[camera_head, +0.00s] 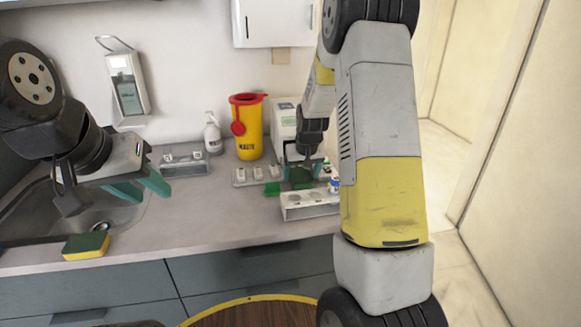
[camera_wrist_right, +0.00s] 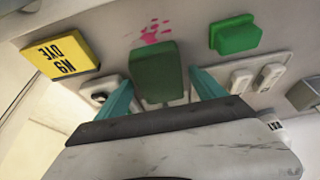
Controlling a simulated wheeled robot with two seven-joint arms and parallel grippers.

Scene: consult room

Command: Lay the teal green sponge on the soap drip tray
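In the right wrist view a dark green block (camera_wrist_right: 160,75), taken as the teal green sponge, stands between my right gripper's teal fingers (camera_wrist_right: 160,80), with a narrow gap on each side. In the head view my right gripper (camera_head: 303,162) is low over the counter, with the dark green block (camera_head: 301,180) at its tips. My left gripper (camera_head: 154,194) is open and empty above the sink edge. A wall soap dispenser (camera_head: 128,90) hangs at the left, with a pale ledge (camera_head: 131,122) at its base that may be the soap drip tray.
A brighter green block (camera_head: 272,188) lies beside the dark one. A rack with round holes (camera_head: 312,210) is just in front. A yellow waste bin (camera_head: 249,135), a pump bottle (camera_head: 213,135) and a tray of white pieces (camera_head: 243,183) stand nearby. A yellow-green sponge (camera_head: 86,246) lies at the front.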

